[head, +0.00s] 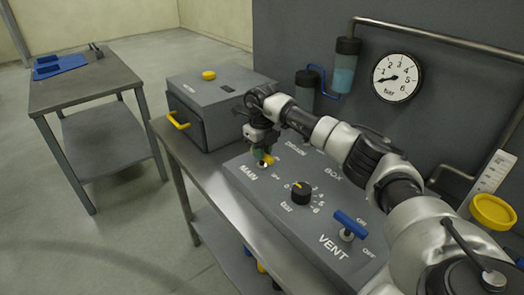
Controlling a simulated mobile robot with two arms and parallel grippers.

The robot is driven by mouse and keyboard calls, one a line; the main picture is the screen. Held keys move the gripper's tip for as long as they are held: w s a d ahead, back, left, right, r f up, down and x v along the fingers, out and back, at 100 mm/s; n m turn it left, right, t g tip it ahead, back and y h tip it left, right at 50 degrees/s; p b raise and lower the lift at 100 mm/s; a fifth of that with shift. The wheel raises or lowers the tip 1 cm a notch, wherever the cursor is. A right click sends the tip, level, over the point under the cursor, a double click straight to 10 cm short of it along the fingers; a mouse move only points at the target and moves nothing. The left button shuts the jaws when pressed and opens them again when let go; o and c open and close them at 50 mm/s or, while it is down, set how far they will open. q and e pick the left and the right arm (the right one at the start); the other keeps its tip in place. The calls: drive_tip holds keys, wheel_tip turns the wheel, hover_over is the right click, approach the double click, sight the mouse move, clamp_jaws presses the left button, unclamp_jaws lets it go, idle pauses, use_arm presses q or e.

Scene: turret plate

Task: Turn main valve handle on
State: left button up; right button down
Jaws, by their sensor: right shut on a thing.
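My right gripper (261,152) reaches in from the right over the sloped grey panel (318,213). It is shut on the main valve handle (267,159), just above the MAIN label. An off label lies to the right of the handle's base. The fingers hide most of the handle, so its exact angle cannot be read. My left gripper is out of view.
The panel also has a black bar knob (301,193) and a blue vent handle (350,225). A pressure gauge (397,78) hangs on the back wall, its needle low. A grey box (215,92) with a yellow handle stands left. A side table (95,82) is further left.

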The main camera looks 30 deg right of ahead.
drive_tip(key=n, duration=0.4)
drive_tip(key=n+b, duration=0.1)
drive_tip(key=n, duration=0.3)
drive_tip(key=shift+n, duration=0.3)
drive_tip(key=n, duration=0.4)
drive_tip(key=shift+w+r, duration=0.1)
drive_tip(key=shift+n+b, duration=0.35)
drive_tip(key=shift+n, duration=1.95)
drive_tip(key=c, duration=1)
unclamp_jaws()
drive_tip(key=shift+c, duration=0.2)
